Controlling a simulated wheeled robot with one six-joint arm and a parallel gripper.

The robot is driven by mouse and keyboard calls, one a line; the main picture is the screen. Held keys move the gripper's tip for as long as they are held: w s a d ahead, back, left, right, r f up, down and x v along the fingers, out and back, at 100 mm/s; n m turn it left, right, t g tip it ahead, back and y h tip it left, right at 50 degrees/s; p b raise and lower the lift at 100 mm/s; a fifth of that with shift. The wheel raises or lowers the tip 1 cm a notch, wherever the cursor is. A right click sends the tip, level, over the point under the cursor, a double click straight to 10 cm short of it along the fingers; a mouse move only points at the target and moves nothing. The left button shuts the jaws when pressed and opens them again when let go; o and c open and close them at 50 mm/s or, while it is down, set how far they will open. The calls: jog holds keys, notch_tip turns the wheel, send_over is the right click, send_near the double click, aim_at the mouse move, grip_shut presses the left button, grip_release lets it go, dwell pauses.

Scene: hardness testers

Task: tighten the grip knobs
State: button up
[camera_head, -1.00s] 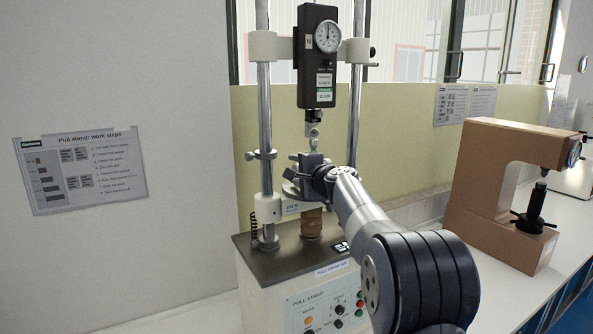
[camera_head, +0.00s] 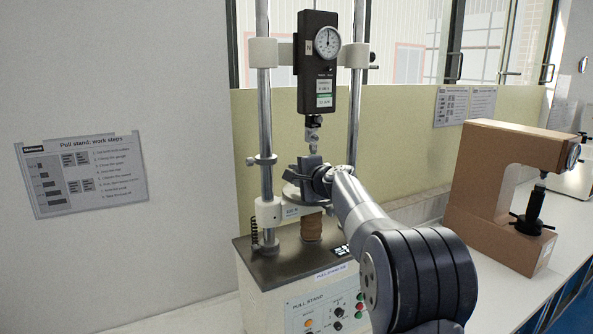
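The pull stand (camera_head: 300,285) stands on the bench with two steel columns. A black force gauge (camera_head: 319,62) with a round dial hangs between the columns, with a small metal grip (camera_head: 313,134) below it. My gripper (camera_head: 305,178) is at the lower grip, between the columns and above the brown cylinder (camera_head: 311,228). The gripper and my arm cover most of the lower grip. I cannot make out the grip knobs or whether the fingers are open or shut.
A brown C-shaped hardness tester (camera_head: 500,190) with a dark spindle stands on the bench to the right. A work-steps sheet (camera_head: 82,174) hangs on the wall at left. The pull stand's columns flank my gripper closely.

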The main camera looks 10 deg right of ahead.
jog(key=shift+r+g+h+p, duration=0.1)
jog(key=shift+g+h+p, duration=0.2)
jog(key=shift+g+p, duration=0.65)
jog(key=shift+g+h, duration=0.6)
jog(key=shift+g, duration=1.35)
jog(key=shift+f+g, duration=0.2)
jog(key=shift+g, duration=0.2)
jog(key=o, duration=1)
jog(key=shift+c, duration=0.2)
jog(key=shift+r, duration=0.1)
jog(key=v, duration=1)
jog(key=shift+s+r+b, duration=0.25)
jog(key=shift+r+b, duration=0.1)
jog(key=shift+b, duration=0.1)
